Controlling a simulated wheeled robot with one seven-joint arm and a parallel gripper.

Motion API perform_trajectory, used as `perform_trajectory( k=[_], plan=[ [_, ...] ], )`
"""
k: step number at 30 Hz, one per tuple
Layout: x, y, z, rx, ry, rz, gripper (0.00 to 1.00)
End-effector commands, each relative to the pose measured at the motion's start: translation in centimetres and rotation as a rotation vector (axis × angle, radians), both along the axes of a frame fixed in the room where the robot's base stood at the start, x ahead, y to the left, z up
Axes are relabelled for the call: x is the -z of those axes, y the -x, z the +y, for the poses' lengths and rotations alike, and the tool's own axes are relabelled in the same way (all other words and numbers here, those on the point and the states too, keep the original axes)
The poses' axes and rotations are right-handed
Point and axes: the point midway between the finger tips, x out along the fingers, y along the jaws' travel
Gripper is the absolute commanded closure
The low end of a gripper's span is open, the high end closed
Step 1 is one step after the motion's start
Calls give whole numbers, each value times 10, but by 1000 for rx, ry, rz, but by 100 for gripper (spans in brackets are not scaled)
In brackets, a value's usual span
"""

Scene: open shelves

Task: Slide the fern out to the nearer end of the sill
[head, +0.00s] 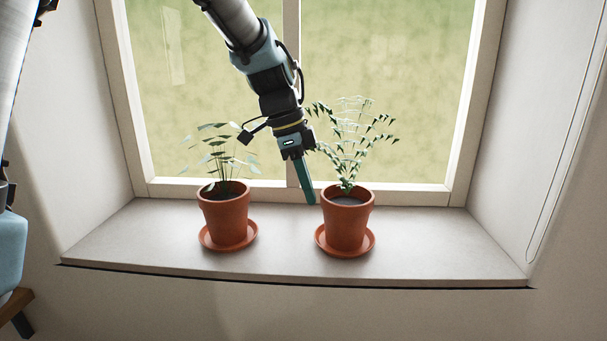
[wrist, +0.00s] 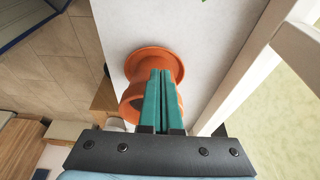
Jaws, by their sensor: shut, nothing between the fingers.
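The fern, with feathery fronds of small leaflets (head: 352,135), grows in the right terracotta pot (head: 344,222), upright on a terracotta saucer (head: 368,246). My gripper (head: 310,200) points down just left of this pot's rim, between the two plants. Its two teal fingers are shut together with nothing between them. In the wrist view the fingers (wrist: 164,74) cover part of an orange pot (wrist: 132,108) and its saucer (wrist: 135,60). I cannot tell whether the fingers touch the pot.
A second potted plant with broader oval leaves (head: 226,214) stands on its own saucer to the left. The window frame (head: 415,194) runs behind both. The pale sill (head: 450,245) is clear to the right of the fern and at the far left.

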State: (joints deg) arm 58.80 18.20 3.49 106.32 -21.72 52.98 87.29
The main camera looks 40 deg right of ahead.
Motion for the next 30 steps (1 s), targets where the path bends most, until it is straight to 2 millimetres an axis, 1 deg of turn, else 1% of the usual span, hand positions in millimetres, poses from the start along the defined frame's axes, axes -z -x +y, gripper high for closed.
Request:
perform_trajectory(
  k=[3,6,12,24,26,29,30],
  plan=[
    [19,5,-4,2,-4,2,100],
    [33,7,-7,0,-4,2,100],
    [48,10,-11,0,-1,0,100],
    [50,11,-13,1,0,0,100],
    [51,15,-18,3,1,-1,100],
    [51,29,-34,6,2,-1,100],
    [51,36,-43,6,1,0,100]
  ],
)
